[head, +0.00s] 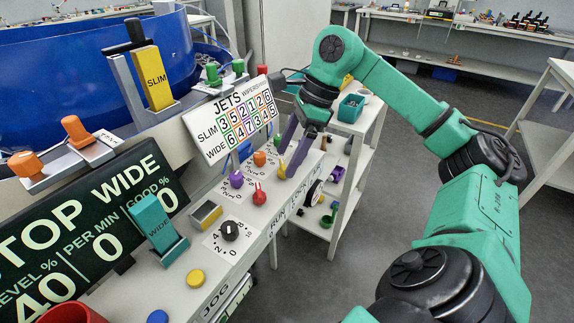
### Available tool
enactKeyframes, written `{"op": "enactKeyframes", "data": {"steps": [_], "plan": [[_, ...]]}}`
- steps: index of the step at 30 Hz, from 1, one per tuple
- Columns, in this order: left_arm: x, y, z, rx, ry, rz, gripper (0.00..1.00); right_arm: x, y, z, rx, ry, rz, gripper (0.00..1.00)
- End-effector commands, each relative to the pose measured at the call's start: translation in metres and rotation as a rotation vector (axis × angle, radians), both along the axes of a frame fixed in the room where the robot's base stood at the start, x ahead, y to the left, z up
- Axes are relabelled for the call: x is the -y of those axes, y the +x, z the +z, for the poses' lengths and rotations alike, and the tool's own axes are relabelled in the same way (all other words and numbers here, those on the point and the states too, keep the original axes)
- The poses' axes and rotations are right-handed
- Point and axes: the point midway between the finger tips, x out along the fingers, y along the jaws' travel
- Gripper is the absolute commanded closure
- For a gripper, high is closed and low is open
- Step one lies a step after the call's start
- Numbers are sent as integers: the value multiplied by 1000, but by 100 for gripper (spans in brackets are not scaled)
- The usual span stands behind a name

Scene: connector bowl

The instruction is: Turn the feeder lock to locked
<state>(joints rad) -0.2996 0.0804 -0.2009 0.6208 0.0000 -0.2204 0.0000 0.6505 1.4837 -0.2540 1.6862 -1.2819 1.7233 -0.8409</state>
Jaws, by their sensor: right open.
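The words RUN and LOCK are printed along the front edge of the light console (190,290). My right gripper (286,164) reaches in from the right over the console's far end. Its purple fingers are apart and empty, pointing down, above and behind the fitting. I cannot tell whether a fingertip touches anything. My left gripper is out of view.
A red pronged knob (259,194), purple knob (236,179), orange knob (259,158) and black dial (230,230) stand on the console close to the gripper. The JETS board (232,120) rises behind. A white shelf cart (350,160) stands beyond the console's end.

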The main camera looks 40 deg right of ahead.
Motion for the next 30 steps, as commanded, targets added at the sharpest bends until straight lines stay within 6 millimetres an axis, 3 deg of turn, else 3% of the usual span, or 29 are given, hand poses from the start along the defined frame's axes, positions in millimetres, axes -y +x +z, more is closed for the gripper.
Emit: {"op": "enactKeyframes", "data": {"steps": [3, 10, 15, 17, 30], "plan": [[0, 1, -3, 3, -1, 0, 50, -3, 1, -9, 0, 0, 0, 18], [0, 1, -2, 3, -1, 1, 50, -4, 2, -9, 0, 0, 0, 18], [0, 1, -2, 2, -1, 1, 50, -3, 2, -9, 0, 0, 0, 82], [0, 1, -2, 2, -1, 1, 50, -3, 2, -8, 0, 0, 0, 100], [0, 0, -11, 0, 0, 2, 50, -4, 1, -10, 1, -2, -82, 100]]}}
